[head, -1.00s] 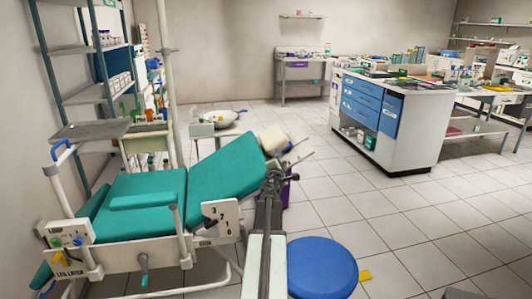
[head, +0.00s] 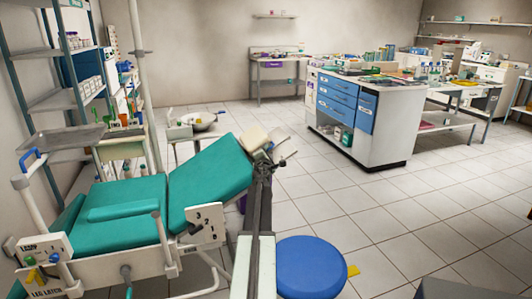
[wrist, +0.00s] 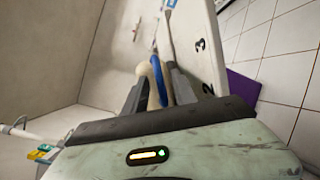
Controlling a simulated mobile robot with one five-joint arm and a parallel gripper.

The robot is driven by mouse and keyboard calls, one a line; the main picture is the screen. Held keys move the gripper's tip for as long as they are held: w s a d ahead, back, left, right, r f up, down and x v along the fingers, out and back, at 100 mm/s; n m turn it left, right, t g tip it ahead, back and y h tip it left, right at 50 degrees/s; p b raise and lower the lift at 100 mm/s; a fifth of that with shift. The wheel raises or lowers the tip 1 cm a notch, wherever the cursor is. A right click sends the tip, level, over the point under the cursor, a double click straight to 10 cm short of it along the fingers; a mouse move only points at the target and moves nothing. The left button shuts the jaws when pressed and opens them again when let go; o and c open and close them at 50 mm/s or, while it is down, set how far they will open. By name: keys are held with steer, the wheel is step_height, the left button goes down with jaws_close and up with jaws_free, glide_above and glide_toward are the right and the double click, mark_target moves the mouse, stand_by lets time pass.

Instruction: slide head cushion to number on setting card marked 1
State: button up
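The cream head cushion (head: 254,138) sits at the top end of the teal reclined backrest in the head view. My gripper (head: 276,154) is at the end of my arm, close to the right of the cushion; its fingertips are small there. In the wrist view my gripper (wrist: 160,82) has its dark fingers apart, with a beige shape and a blue curved part showing between or beyond them; contact is unclear. A white number plate (head: 207,222) with 3, 2 and 1 is on the chair's side. A white numbered surface (wrist: 206,50) shows 2 and 3 in the wrist view.
A white cabinet with blue drawers (head: 360,130) stands further back. A metal tray (head: 62,138) is at left. The tiled floor at right is largely clear.

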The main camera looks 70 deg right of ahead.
jaws_close()
stand_by(1.4)
